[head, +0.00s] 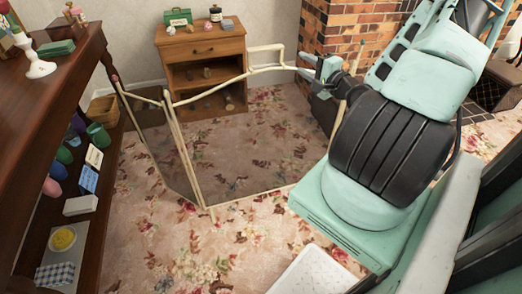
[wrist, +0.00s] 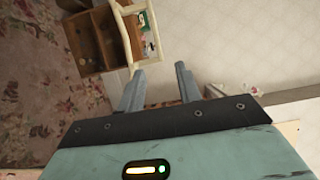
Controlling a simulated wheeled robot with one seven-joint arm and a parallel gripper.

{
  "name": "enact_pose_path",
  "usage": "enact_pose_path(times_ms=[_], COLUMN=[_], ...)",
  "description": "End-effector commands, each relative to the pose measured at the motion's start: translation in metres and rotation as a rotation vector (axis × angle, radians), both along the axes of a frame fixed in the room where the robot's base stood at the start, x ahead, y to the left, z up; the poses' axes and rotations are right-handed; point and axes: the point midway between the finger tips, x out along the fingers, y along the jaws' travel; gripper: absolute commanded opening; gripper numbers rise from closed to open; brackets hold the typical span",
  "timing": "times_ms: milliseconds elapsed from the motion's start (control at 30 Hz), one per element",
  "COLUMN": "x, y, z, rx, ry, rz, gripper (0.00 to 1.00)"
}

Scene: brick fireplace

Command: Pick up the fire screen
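The fire screen (head: 187,150) stands unfolded on the carpet, with a cream frame and dark see-through panels. Its curved top rail runs right to my gripper (head: 309,66), and my arm hides part of its right side. In the wrist view, the cream rail (wrist: 129,38) lies beyond the fingertips, close to the left one. My gripper (wrist: 160,77) has its fingers apart, with a clear gap between them. I cannot tell whether a finger touches the rail.
A wooden cabinet (head: 200,48) stands behind the screen, with a green box (head: 178,17) and a jar on top. A dark wooden shelf unit (head: 75,75) lines the left. The brick fireplace (head: 345,30) is at back right. Floral carpet (head: 180,250) is open in front.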

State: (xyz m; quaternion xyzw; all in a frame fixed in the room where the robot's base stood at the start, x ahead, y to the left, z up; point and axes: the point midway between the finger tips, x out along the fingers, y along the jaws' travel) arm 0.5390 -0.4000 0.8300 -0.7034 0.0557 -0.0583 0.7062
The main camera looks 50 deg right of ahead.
Motion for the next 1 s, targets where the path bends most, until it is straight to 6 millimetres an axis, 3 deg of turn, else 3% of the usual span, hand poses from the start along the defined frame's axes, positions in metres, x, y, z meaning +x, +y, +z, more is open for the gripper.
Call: enact_pose_path(times_ms=[400,767,1000], x=[0.085,0.117,0.151], y=[-0.012,-0.017,-0.02], z=[-0.001,-0.002,-0.006], rx=[-0.004,-0.004,-0.004], ry=[0.002,0.003,0.003], rz=[0.004,0.003,0.003], gripper=[0.35,0.35,0.35])
